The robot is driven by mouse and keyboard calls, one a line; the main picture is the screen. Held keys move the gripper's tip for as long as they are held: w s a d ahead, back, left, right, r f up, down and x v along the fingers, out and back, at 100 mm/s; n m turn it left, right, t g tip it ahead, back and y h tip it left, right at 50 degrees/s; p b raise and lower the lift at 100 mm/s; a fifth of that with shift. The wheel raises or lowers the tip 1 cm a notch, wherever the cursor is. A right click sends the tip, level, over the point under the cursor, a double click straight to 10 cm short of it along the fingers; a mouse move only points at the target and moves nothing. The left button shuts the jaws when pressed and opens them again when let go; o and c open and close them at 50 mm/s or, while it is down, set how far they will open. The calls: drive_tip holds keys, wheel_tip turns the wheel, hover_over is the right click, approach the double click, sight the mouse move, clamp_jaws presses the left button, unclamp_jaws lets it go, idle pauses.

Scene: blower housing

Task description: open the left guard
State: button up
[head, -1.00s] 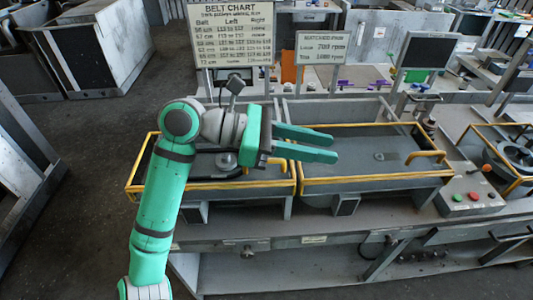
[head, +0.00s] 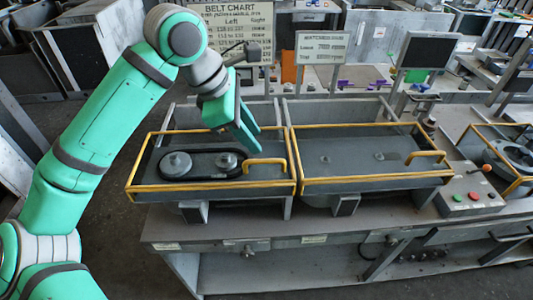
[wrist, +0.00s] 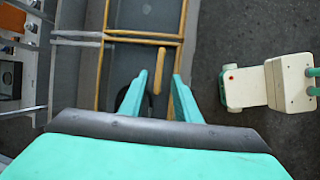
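The left guard (head: 212,186) is a yellow-edged frame lying down over a bay with a black belt (head: 203,164) around two grey pulleys. Its yellow handle (head: 265,161) stands at the guard's right side. My gripper (head: 250,143) is open and empty, fingers pointing down, above and slightly left of the handle in the head view. In the wrist view, the handle (wrist: 158,70) shows ahead, in line with the gap between my two green fingers (wrist: 156,90), not touching them.
A similar right guard (head: 375,178) with its own yellow handle (head: 428,154) lies down beside it. A control box (head: 470,196) with buttons stands further right. A belt chart (head: 240,30) and a second sign (head: 323,47) rise behind the bench.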

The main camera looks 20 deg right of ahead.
sight(266, 162)
drive_tip(key=x, duration=0.9)
drive_tip(key=shift+r, duration=0.1)
clamp_jaws()
